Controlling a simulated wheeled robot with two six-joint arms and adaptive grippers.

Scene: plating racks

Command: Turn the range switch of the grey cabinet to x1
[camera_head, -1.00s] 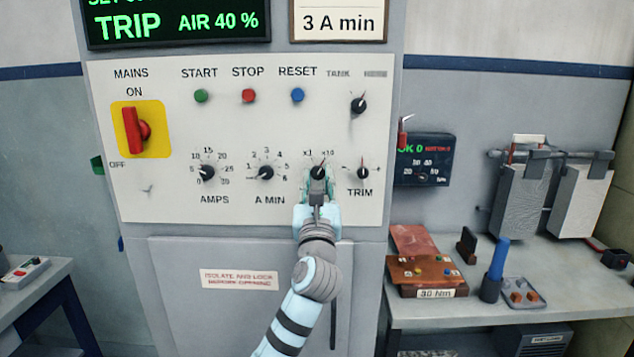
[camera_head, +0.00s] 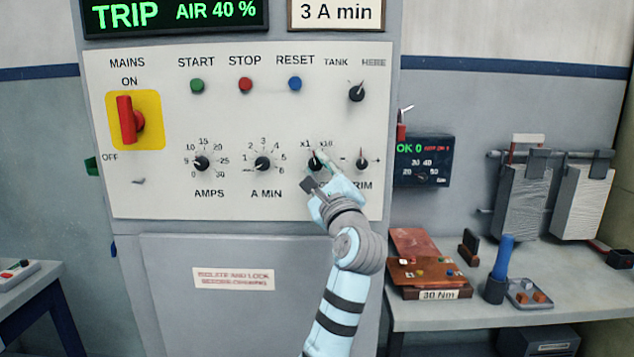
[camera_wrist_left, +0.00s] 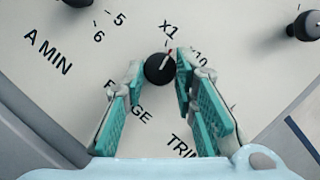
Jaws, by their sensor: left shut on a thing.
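The range switch (camera_head: 315,160) is a small black knob on the white panel of the grey cabinet (camera_head: 260,245), with x1 marked at its upper left and x10 at its upper right. My left gripper (camera_head: 321,162) is shut on it, its hand tilted up from the lower right. In the left wrist view the teal fingers stand either side of the range switch (camera_wrist_left: 158,69). There its pale, red-tipped pointer leans toward x1, slightly to the x10 side of the label. The RANGE word is partly hidden by a finger. My right gripper is not in view.
The TRIM knob (camera_head: 362,163) is close on the right and the A MIN knob (camera_head: 262,164) on the left. The TANK heater knob (camera_head: 356,91) is above right. A bench (camera_head: 450,315) with tools stands right of the cabinet.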

